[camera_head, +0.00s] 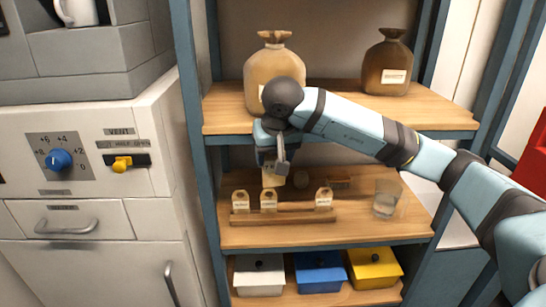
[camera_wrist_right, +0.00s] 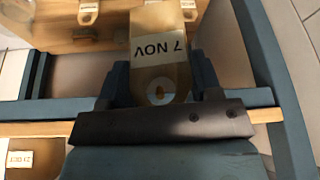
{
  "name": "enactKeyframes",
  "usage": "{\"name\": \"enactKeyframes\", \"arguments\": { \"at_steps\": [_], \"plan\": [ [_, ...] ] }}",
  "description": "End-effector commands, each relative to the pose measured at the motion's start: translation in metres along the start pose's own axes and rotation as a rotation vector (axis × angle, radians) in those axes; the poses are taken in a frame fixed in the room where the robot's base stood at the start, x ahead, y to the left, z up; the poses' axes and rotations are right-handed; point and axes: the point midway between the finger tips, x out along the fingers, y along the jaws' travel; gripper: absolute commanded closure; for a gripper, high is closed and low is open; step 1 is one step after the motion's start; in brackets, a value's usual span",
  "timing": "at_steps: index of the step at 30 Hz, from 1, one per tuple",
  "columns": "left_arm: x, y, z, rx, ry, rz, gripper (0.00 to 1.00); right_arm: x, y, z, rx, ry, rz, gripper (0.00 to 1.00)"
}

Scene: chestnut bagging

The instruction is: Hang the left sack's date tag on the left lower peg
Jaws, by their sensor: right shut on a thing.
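My right gripper (camera_head: 274,168) hangs in front of the gap between the upper and middle shelf boards, below the left sack. It is shut on a pale wooden date tag (camera_head: 272,179). In the right wrist view the tag (camera_wrist_right: 160,50) reads "7 NOV" upside down, with its hole between the fingers (camera_wrist_right: 160,85). The left sack (camera_head: 270,66), light tan and tied at the neck, stands on the upper board, partly hidden by my arm. The right sack (camera_head: 388,64) is darker and carries a label. I cannot make out the left lower peg. My left gripper is not in view.
A wooden rack (camera_head: 285,217) with three upright tags stands on the middle board (camera_head: 350,232), below my gripper. A clear glass (camera_head: 387,198) stands to the right. White (camera_head: 258,277), blue (camera_head: 320,274) and yellow (camera_head: 375,270) boxes sit on the bottom shelf.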

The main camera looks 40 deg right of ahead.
Motion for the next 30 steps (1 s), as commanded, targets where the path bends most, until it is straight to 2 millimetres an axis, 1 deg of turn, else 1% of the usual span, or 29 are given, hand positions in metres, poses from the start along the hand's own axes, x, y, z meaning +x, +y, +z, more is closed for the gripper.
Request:
{"name": "enactKeyframes", "arguments": {
  "at_steps": [20,30],
  "plan": [
    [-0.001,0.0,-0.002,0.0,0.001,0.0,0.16,0.008,0.004,-0.017,0.001,-0.001,0.0,0.61],
    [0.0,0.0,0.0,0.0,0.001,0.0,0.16,0.018,0.005,-0.023,0.0,0.0,-0.001,0.61]
  ]
}}
